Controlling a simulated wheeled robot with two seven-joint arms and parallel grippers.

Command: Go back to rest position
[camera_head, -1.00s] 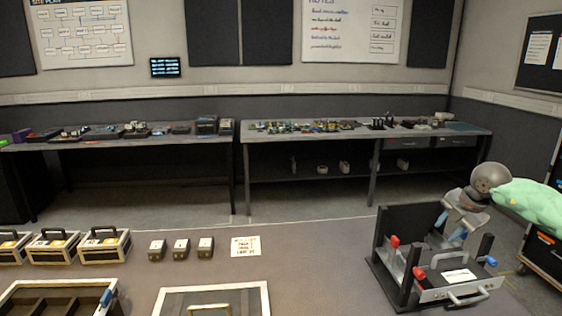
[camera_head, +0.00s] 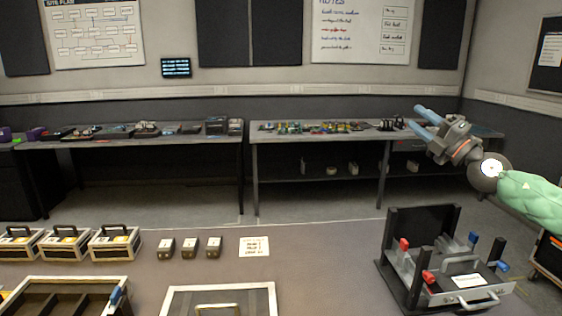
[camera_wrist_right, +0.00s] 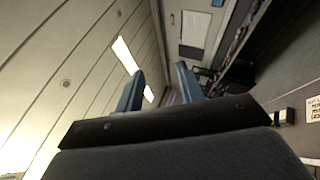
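My right gripper (camera_head: 424,124) is raised in the air at the right of the head view, above and behind the black rack. Its two blue fingers point up and to the left. They stand apart with nothing between them; the right wrist view also shows the open gripper (camera_wrist_right: 157,90) empty. My left gripper does not show in either view. The black rack (camera_head: 420,235), with red and blue knobs and a metal front handle, stands on the near table (camera_head: 330,240), apart from my right gripper.
Several toolboxes (camera_head: 116,243) and several small grey blocks (camera_head: 188,247) stand on the near table's left half. A white note (camera_head: 254,246) lies beside the blocks. An open tray (camera_head: 70,284) and a framed case (camera_head: 218,290) are at the front. Back benches (camera_head: 320,133) hold small parts.

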